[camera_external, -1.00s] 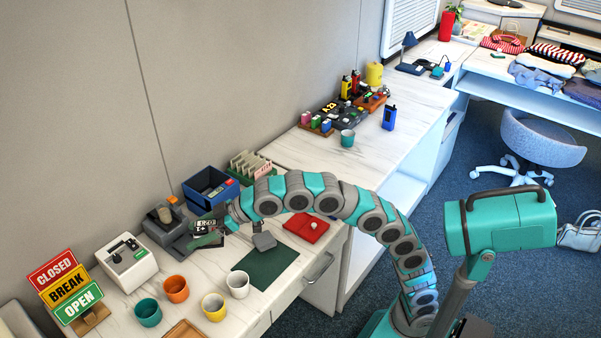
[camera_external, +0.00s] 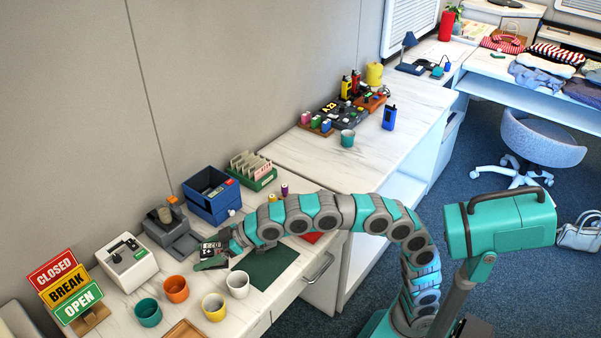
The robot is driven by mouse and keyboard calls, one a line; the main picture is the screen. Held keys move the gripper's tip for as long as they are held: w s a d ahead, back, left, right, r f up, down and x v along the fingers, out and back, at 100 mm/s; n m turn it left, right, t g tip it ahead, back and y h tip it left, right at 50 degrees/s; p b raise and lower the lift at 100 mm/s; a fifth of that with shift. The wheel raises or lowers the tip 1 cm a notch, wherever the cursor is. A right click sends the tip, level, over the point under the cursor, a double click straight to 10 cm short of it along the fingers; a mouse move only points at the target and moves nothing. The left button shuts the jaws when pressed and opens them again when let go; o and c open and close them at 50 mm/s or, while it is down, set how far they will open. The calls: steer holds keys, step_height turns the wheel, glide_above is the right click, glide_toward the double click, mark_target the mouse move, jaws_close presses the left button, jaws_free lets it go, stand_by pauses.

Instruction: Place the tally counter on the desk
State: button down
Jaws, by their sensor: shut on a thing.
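The tally counter (camera_external: 210,249) is a small dark box with a light number display. My gripper (camera_external: 218,257) is shut on it at the end of my teal and grey arm. It is over the left part of the white marble-patterned desk (camera_external: 190,274), beside the dark green mat (camera_external: 268,267). I cannot tell whether the counter touches the desk. My arm partly covers the mat's back edge and most of a red tray (camera_external: 312,238).
A grey device (camera_external: 180,240) stands close behind the counter and a white device (camera_external: 127,262) stands left. A white cup (camera_external: 238,284), yellow cup (camera_external: 214,306), orange cup (camera_external: 176,289) and teal cup (camera_external: 148,313) stand in front. A blue bin (camera_external: 208,206) is behind.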

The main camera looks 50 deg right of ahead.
mark_target(208, 272)
steer(key=shift+f, duration=2.3)
jaws_free()
steer(key=shift+f, duration=0.1)
steer(key=v, duration=1.2)
